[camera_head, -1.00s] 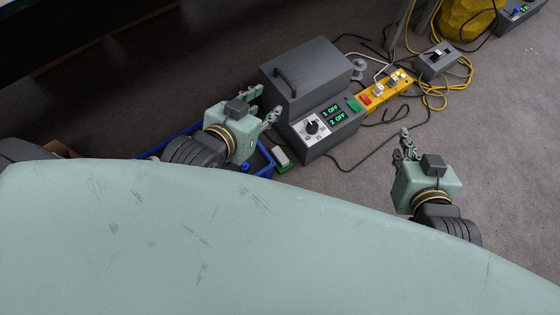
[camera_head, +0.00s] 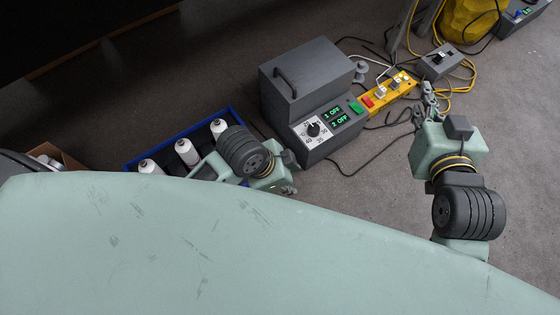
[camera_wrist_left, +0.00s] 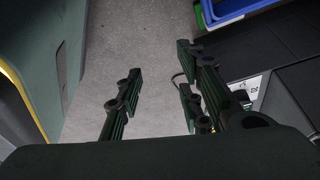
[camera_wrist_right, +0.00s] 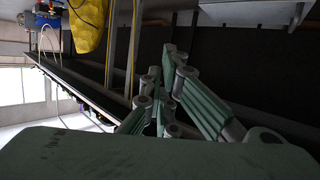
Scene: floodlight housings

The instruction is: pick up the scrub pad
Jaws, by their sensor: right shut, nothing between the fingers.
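A strip of green (camera_wrist_left: 199,17), probably the scrub pad's green layer, shows at the top of the left wrist view against the blue crate. In the head view my left wrist and gripper cover the spot beside the crate where the green and white pad lay. My left gripper (camera_wrist_left: 160,85) has its fingers apart with only floor between them; the green strip is outside them, up and to the right. My right gripper (camera_head: 425,95) is shut and empty, held up to the right of the control box, away from the crate.
A blue crate (camera_head: 236,116) holds white bottles (camera_head: 187,152). The grey control box (camera_head: 308,77) stands right of it, with a yellow power strip (camera_head: 385,95) and loose cables beyond. My pale green body fills the foreground.

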